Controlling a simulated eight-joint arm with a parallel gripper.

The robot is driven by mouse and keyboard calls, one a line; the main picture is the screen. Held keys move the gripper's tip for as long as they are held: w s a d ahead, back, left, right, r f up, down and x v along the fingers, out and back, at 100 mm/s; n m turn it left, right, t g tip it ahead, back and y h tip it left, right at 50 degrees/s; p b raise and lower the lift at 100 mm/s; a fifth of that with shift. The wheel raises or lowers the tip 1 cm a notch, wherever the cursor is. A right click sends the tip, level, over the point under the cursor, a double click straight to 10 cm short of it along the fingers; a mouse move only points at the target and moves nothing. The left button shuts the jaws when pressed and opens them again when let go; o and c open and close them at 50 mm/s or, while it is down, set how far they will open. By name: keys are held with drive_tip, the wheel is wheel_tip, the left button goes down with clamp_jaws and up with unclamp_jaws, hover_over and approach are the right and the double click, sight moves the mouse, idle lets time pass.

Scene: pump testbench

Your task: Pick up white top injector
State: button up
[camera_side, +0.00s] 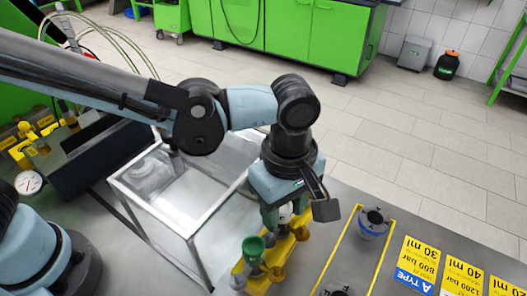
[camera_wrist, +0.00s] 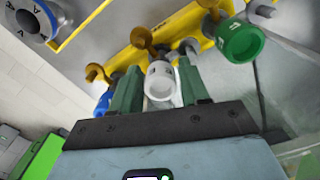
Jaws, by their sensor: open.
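The white top injector (camera_wrist: 162,82) stands in a yellow rack (camera_wrist: 170,28), between a green-topped injector and a blue-topped one. My gripper (camera_wrist: 160,67) is open, with one green finger on each side of the white top. I cannot tell whether the fingers touch it. In the side view my gripper (camera_side: 284,214) points down over the yellow rack. Only a small part of the white top (camera_side: 285,211) shows there; the fingers hide the rest.
The green-topped injector (camera_side: 253,247) stands close to my gripper; it also shows in the wrist view (camera_wrist: 240,42). The blue-topped injector (camera_wrist: 103,102) is close on the other side. A clear-walled box (camera_side: 180,200) stands left. A grey round part (camera_side: 374,222) sits right, near yellow cards (camera_side: 417,262).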

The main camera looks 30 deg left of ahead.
drive_tip(key=shift+c, duration=0.3)
clamp_jaws()
drive_tip(key=shift+r, duration=0.15)
